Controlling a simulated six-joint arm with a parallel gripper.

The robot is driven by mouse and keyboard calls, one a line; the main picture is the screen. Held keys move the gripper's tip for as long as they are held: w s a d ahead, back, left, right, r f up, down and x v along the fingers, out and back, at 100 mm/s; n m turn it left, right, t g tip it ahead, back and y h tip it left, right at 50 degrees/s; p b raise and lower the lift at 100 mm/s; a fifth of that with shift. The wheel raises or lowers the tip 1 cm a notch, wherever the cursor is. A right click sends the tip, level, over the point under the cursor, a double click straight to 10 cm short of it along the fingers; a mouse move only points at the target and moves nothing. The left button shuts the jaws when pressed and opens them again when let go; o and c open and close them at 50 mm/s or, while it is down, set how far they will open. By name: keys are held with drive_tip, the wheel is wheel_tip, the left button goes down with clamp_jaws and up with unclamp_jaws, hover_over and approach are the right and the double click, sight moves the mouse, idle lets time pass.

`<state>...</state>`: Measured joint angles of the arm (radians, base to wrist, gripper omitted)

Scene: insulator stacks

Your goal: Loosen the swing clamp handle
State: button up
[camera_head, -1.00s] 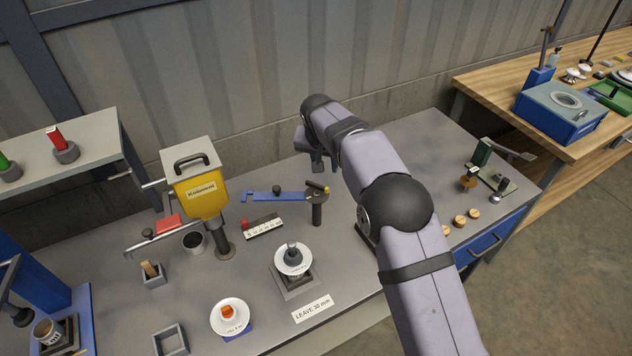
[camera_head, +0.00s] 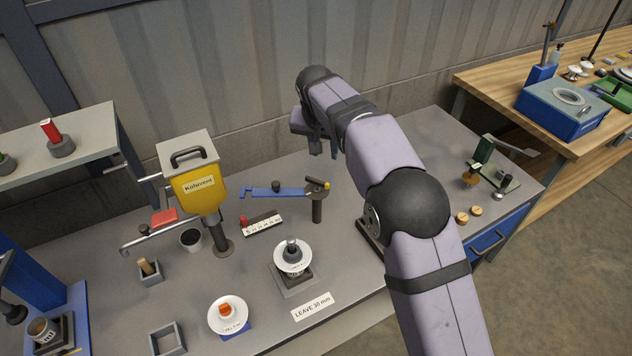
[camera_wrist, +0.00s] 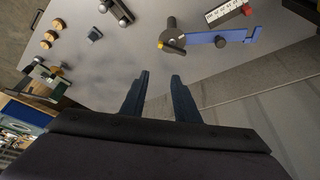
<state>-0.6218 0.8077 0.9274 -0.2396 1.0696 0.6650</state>
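The swing clamp has a dark upright post (camera_head: 317,208) and a blue arm (camera_head: 268,192) reaching left, with a dark knob near its middle. Its short dark handle with a yellow tip (camera_head: 327,185) sits on top of the post. In the wrist view the yellow-tipped handle (camera_wrist: 172,43) and blue arm (camera_wrist: 240,36) lie beyond the fingers, above and to the right of them. My gripper (camera_wrist: 160,74) is open with nothing between its fingers. In the head view it hangs behind the clamp near the wall, apart from it, partly hidden by my arm.
A white-disc stack (camera_head: 292,258) stands in front of the clamp. A yellow hopper (camera_head: 196,190) stands to the left. A green toggle fixture (camera_head: 490,165) and wooden discs (camera_head: 468,215) are at the right.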

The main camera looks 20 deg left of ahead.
drive_tip(key=shift+v, duration=1.05)
drive_tip(key=shift+f, duration=0.1)
drive_tip(key=m+g+y+b, duration=0.1)
drive_tip(key=m+y+b, duration=1.6)
drive_tip(key=m+b, duration=0.25)
approach(317, 180)
wheel_tip(317, 180, up, 2)
drive_tip(key=w, duration=0.3)
drive_tip(key=shift+m, duration=0.45)
drive_tip(key=shift+s+a+f, duration=0.15)
drive_tip(key=shift+a+f, duration=0.35)
drive_tip(key=shift+a, duration=1.15)
drive_tip(key=shift+s+a+f, duration=0.15)
drive_tip(key=shift+a+f, duration=0.35)
drive_tip(key=shift+a, duration=1.15)
drive_tip(key=shift+s+a+f, duration=0.2)
drive_tip(key=shift+a+f, duration=0.3)
drive_tip(key=shift+a, duration=1.15)
